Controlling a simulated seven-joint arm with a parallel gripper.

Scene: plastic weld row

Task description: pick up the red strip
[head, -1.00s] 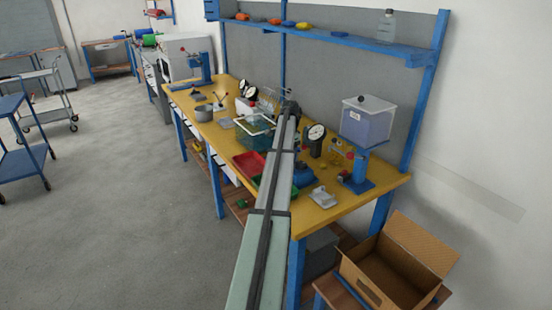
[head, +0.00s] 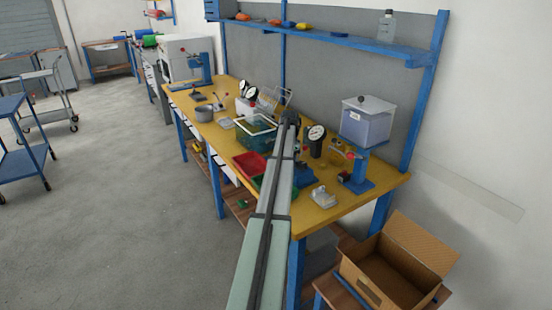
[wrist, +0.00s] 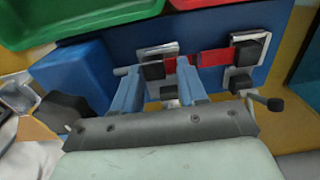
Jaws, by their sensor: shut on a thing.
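In the wrist view the red strip (wrist: 213,58) lies across a blue fixture plate (wrist: 200,27), between two black-and-metal clamps. The left clamp (wrist: 153,71) sits between my fingertips and the right clamp (wrist: 245,54) stands clear of them. My gripper (wrist: 158,68) has its two blue-grey fingers down at the left part of the strip. Some red shows between the fingertips beside the left clamp. The exact contact is partly hidden by the clamp. In the head view my arm hides the gripper and most of the fixture.
In the head view, a red tray (head: 249,163), a dial gauge (head: 316,134) and a blue stand (head: 357,183) crowd the yellow bench. The bench's front right corner is clearer.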

